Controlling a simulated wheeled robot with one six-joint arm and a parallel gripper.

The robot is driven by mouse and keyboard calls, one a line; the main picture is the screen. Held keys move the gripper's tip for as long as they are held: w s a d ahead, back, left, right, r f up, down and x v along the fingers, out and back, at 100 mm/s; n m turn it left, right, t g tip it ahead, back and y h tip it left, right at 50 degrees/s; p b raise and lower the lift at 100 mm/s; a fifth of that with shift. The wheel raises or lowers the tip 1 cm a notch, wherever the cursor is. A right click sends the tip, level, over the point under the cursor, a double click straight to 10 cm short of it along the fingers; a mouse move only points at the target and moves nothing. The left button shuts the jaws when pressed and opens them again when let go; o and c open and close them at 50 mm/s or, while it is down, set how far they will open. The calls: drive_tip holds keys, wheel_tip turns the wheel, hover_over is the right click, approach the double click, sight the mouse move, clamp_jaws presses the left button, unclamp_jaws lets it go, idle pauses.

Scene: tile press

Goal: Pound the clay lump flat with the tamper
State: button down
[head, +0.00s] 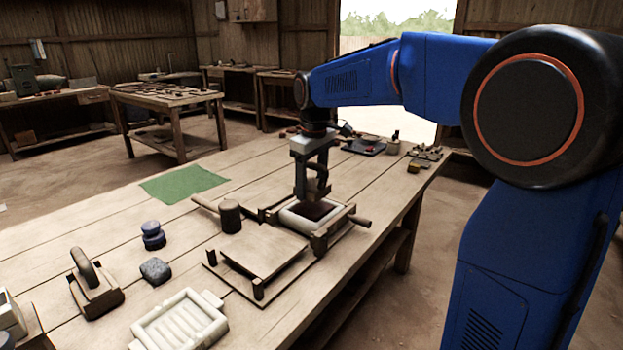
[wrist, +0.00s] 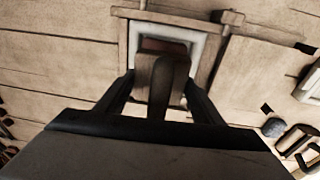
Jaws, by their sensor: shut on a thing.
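My gripper (head: 311,188) points down over the pale mold (head: 290,217) in the wooden press frame. It is shut on a brown wooden tool, which I take to be the tamper (wrist: 150,78). The tool shows between the fingers in the wrist view. The dark red-brown clay (head: 312,209) lies inside the mold. In the wrist view only a strip of clay (wrist: 163,45) shows past the tool, which hides the rest. I cannot tell whether the tool touches the clay.
A wooden mallet (head: 230,216) stands just left of the press. A wooden board (head: 264,250) lies in front. A handled block (head: 95,296), blue-grey lumps (head: 155,271), a pale ribbed tray (head: 180,322) and a green cloth (head: 184,184) lie further left. Small items stand at the far right end.

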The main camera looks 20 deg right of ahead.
wheel_tip(320, 180, down, 4)
drive_tip(key=shift+f, duration=0.1)
drive_tip(key=shift+r, duration=2.85)
wheel_tip(320, 180, down, 6)
drive_tip(key=shift+r, duration=3)
